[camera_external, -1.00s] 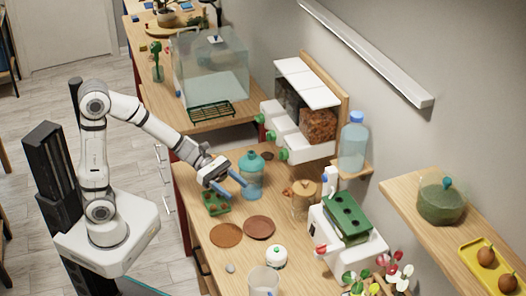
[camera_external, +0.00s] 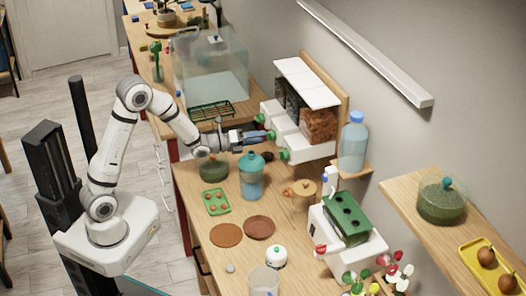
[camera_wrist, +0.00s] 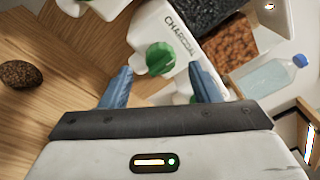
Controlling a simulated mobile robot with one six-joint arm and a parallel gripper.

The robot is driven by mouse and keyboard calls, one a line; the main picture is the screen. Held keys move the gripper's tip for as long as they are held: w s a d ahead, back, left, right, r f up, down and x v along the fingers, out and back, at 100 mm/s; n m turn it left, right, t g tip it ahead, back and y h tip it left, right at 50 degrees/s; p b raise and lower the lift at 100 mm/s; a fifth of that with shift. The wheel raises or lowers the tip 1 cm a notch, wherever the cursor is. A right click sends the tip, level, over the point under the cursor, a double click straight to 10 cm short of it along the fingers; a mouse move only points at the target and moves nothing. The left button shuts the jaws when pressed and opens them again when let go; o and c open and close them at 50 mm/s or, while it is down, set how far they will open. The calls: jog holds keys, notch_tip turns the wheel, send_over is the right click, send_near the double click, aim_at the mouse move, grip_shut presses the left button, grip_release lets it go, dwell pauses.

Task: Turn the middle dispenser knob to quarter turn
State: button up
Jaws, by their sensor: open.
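The dispenser (camera_external: 303,84) has three white bins with green knobs on their fronts. In the wrist view the middle knob (camera_wrist: 160,58) sits below the CHARCOAL label, on a bin (camera_wrist: 172,25) with black contents. My gripper (camera_wrist: 163,82) is open, with one blue finger on each side of this knob in the picture; I cannot tell whether they touch it. In the external view my gripper (camera_external: 266,128) is at the front of the bins and largely hides the middle knob. The right knob (camera_external: 284,155) shows below it, and is partly behind a finger in the wrist view (camera_wrist: 194,99).
A teal bottle (camera_external: 251,178) and a green bowl (camera_external: 213,168) stand just below my arm. A clear tank (camera_external: 212,72) is to the left. A blue-capped water bottle (camera_external: 353,145) stands right of the bins. A dark oval object (camera_wrist: 20,74) lies on the wood.

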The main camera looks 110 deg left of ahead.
aim_at(271, 136)
jog(key=x, duration=0.2)
jog(key=shift+w+a, duration=0.2)
jog(key=shift+w, duration=0.1)
jog(key=shift+c, duration=0.6)
jog(key=c, duration=0.9)
jog(key=shift+o, duration=0.2)
jog(key=shift+m+b, duration=0.45)
jog(key=shift+m, duration=0.05)
jog(key=m+b, duration=0.4)
jog(key=b, duration=0.1)
jog(key=shift+m+g+b, duration=0.3)
jog(key=shift+r, duration=0.1)
